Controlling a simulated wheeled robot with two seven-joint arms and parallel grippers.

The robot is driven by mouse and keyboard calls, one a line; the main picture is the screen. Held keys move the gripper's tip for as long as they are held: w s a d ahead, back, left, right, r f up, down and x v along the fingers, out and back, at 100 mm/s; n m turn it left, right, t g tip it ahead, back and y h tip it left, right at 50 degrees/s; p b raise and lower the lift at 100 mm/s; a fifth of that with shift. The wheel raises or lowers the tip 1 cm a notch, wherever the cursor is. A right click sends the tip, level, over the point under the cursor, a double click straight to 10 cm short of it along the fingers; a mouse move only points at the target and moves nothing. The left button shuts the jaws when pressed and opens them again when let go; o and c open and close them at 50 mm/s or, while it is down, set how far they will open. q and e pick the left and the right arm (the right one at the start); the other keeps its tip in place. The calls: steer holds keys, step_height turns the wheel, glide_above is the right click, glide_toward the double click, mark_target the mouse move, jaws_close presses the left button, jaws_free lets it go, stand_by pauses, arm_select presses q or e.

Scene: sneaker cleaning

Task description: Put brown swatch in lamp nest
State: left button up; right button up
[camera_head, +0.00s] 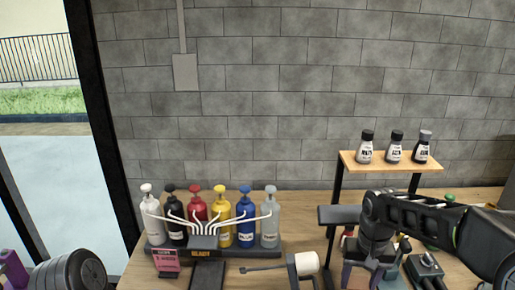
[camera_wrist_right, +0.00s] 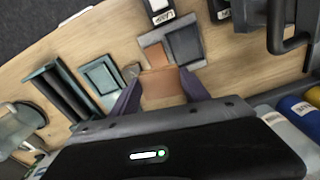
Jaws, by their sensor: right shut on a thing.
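My right gripper (camera_wrist_right: 160,88) is shut on the brown swatch (camera_wrist_right: 162,84), which sits between its two purplish fingers in the right wrist view. In the head view the right gripper (camera_head: 370,262) points down over the bench at the lower right. A grey tray with a dark recess (camera_wrist_right: 184,48) lies just beyond the swatch in the wrist view, and a grey-green square frame (camera_wrist_right: 104,78) lies to its left. I cannot tell which of these is the lamp nest, nor whether the swatch touches anything.
A row of pump bottles (camera_head: 208,215) stands on the bench left of my right arm. A white cylindrical device (camera_head: 304,264) is close to the left of the gripper. Bare wood shows between the items.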

steer(key=shift+n, duration=0.9)
steer(key=a, duration=0.1)
steer(key=w+a+f, duration=0.1)
steer(key=a, duration=0.1)
steer(key=a+f, duration=0.1)
steer(key=a, duration=0.1)
steer(key=shift+w+a, duration=0.2)
steer(key=shift+w, duration=0.15)
steer(key=shift+a+f, duration=0.1)
steer(key=shift+a, duration=0.25)
